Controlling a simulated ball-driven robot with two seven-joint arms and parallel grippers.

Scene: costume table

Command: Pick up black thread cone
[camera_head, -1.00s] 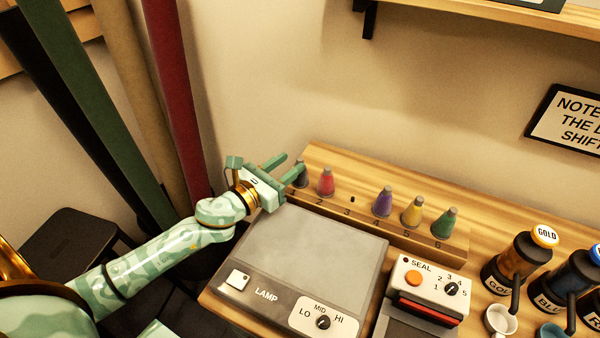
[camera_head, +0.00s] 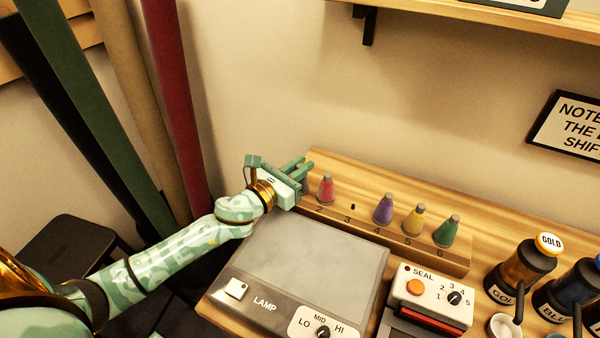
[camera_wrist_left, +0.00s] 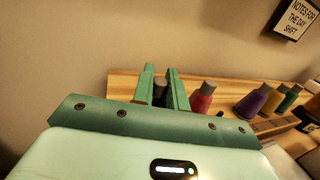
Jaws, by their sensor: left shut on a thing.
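The black thread cone (camera_wrist_left: 160,92) stands between the two fingers of my left gripper (camera_wrist_left: 162,85) in the left wrist view. In the head view, my left gripper (camera_head: 304,172) is at the left end of the wooden thread rack (camera_head: 385,238), shut on the cone. The fingers hide most of the cone there. It looks upright, and I cannot tell whether it is clear of the rack. My right gripper is not in view.
A red cone (camera_head: 326,189) stands just right of the gripper. Purple (camera_head: 383,208), yellow (camera_head: 413,218) and green (camera_head: 447,231) cones stand farther right. The grey lamp box (camera_head: 305,258) lies in front of the rack, with the seal device (camera_head: 430,298) beside it.

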